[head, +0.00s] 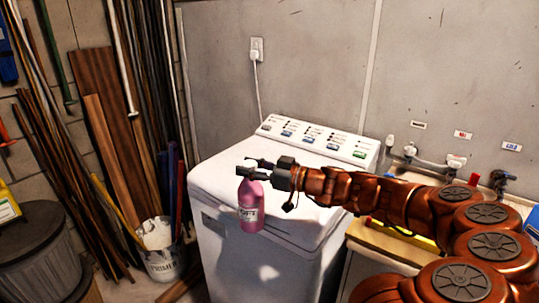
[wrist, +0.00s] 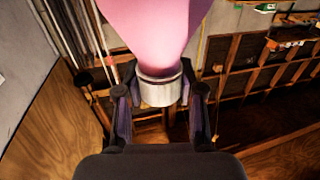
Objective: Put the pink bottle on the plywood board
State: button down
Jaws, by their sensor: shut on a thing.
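The pink bottle (head: 250,206) hangs upright from my gripper (head: 255,168) in front of the washing machine's front edge in the head view. My gripper is shut on its neck and cap. In the wrist view the pink bottle (wrist: 155,30) fills the top middle, its pale cap (wrist: 158,90) between the two fingers of my gripper (wrist: 160,95). A brown wood-grained panel (wrist: 50,125) shows at the left of the wrist view; I cannot tell whether it is the plywood board. I cannot make out the plywood board for sure in the head view.
The white washing machine (head: 230,183) has a bare top behind the bottle. A bucket (head: 163,262) with tools, leaning planks (head: 105,150) and a dark lidded bin (head: 35,250) stand at the left. A yellow item (head: 402,233) lies on a surface at the right, partly behind my arm.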

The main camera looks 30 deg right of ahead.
jog(key=w+a+f+n+g+y, duration=0.2)
jog(key=w+a+f, duration=0.2)
jog(key=a+f, duration=0.2)
jog(key=w+a+f+n+g+y, duration=0.2)
jog(key=w+a+f+y, duration=0.1)
jog(key=a, duration=0.6)
notch_tip(320, 180, down, 3)
jog(key=shift+w+a+r+g, duration=0.1)
jog(key=shift+w+a+g, duration=0.25)
jog(key=shift+w, duration=0.25)
